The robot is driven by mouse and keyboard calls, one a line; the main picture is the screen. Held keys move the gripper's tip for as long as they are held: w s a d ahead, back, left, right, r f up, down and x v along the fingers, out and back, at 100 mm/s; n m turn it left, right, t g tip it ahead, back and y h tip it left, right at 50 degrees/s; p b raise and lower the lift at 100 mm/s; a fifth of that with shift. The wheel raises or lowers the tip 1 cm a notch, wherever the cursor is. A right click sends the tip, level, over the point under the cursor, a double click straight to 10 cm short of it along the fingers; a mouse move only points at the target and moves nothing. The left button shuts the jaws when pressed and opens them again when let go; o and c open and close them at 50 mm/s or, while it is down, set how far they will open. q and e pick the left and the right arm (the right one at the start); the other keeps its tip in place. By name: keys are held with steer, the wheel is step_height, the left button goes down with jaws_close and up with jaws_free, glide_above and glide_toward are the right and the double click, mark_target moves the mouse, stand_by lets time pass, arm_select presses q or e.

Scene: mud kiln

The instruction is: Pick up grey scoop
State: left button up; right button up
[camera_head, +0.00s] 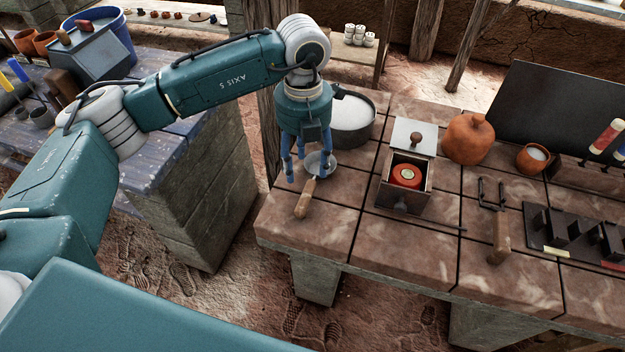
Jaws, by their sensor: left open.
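The grey scoop (317,162) lies on the brick-topped table (300,230) near its left end. Its round grey bowl points away and its wooden handle (305,198) points toward the table's front edge. My left gripper (306,174) points down over the scoop with its blue fingers apart, one on each side of the scoop. The fingers partly cover the bowl. I cannot tell whether the fingertips touch the scoop or the table. My right gripper is not in view.
A round dark pan of white material (354,118) stands just behind the scoop. A box with a red round item (406,176) stands to the right. Further right are an orange gourd-shaped pot (468,139), a small cup (532,158) and a dark rack (570,236). Bare bricks lie before the scoop.

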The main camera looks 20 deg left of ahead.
mark_target(306, 187)
arm_select(q)
steer(key=f, duration=0.3)
steer(key=shift+s+f, duration=0.1)
steer(key=shift+s, duration=0.1)
steer(key=shift+w+f+p, duration=0.1)
steer(key=shift+f+p, duration=0.2)
steer(key=shift+p, duration=0.05)
step_height(306, 187, down, 4)
steer(key=shift+d+f+p, duration=0.1)
steer(key=shift+f+p, duration=0.05)
steer(key=shift+p, duration=0.6)
steer(key=shift+f, duration=0.25)
steer(key=c, duration=0.7)
jaws_close()
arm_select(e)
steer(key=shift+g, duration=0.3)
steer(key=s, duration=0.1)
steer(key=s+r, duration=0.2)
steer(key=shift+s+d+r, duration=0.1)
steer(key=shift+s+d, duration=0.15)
arm_select(q)
steer(key=shift+r, duration=0.1)
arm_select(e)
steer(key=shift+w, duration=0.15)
